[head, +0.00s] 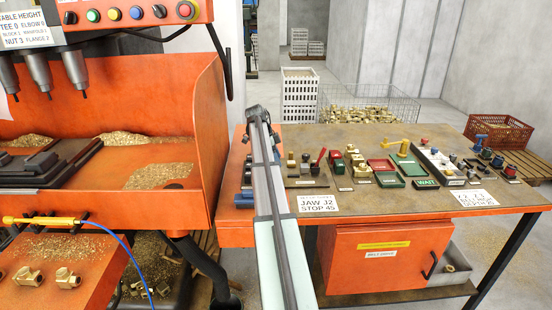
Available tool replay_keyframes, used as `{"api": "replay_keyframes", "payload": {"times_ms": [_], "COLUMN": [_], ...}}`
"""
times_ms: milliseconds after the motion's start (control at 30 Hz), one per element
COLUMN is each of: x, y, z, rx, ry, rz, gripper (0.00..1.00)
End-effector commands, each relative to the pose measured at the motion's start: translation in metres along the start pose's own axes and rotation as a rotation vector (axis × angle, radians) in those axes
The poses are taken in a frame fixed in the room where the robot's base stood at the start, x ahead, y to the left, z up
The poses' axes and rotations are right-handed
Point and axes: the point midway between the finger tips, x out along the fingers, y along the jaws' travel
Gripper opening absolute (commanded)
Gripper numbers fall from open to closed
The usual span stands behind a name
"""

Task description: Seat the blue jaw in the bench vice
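My arm reaches from the bottom middle to the bench's left end. Its far end, where my gripper (258,115) appears, is small and dark, and I cannot make out the fingers. Dark and blue parts (246,177) sit on the orange left end of the bench, partly hidden behind my arm. They may belong to the bench vice, but its shape is unclear. Other small blue pieces (481,138) stand at the bench's right end. I cannot tell which piece is the blue jaw. A label (318,204) at the front edge reads "JAW J2 STOP 45".
The bench top (400,204) holds green trays (389,180), a red lever (319,157), a yellow-handled tool (403,147) and a tray of small parts (440,160). Its front strip is mostly clear. The orange drilling machine (205,110) stands close on the left. A red crate (498,130) is behind right.

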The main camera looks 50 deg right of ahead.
Motion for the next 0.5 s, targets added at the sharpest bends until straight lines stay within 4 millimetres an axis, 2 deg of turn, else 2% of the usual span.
{"api": "replay_keyframes", "payload": {"times_ms": [500], "x": [0.0032], "y": [0.0000], "z": [0.0013], "rx": [0.000], "ry": [0.000], "rz": [0.000], "gripper": [0.29]}}
